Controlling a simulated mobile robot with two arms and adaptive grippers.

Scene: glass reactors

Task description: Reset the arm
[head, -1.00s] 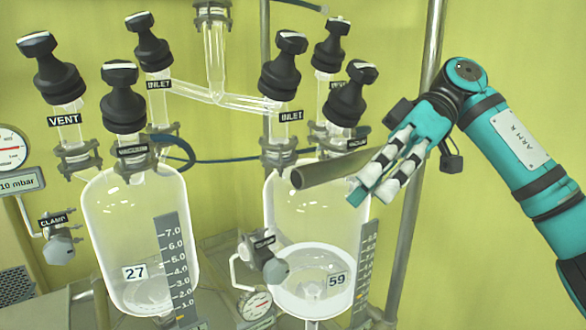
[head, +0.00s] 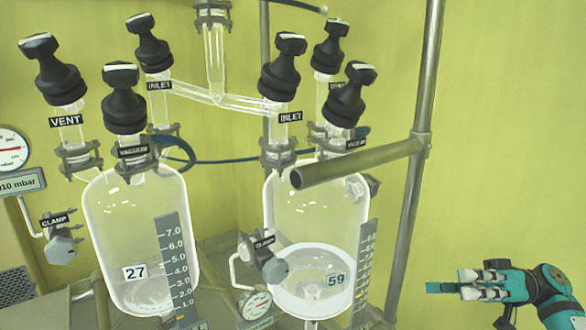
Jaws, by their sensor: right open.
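My right gripper (head: 462,288) is at the lower right in the head view, teal with white and black fingers pointing left. It is open, with nothing seen between its fingers, and it is apart from the glassware. The arm behind it (head: 548,292) runs off the lower right edge. My left gripper is not in view. Glass reactor 27 (head: 115,225) stands at the left and glass reactor 59 (head: 300,212) stands right of it, with a whitish content low in it.
A grey horizontal bar (head: 360,163) sticks out toward me in front of reactor 59, joined to an upright metal pole (head: 411,200). The pole stands between the reactors and my right gripper. Black-capped valves (head: 348,95) top the reactors.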

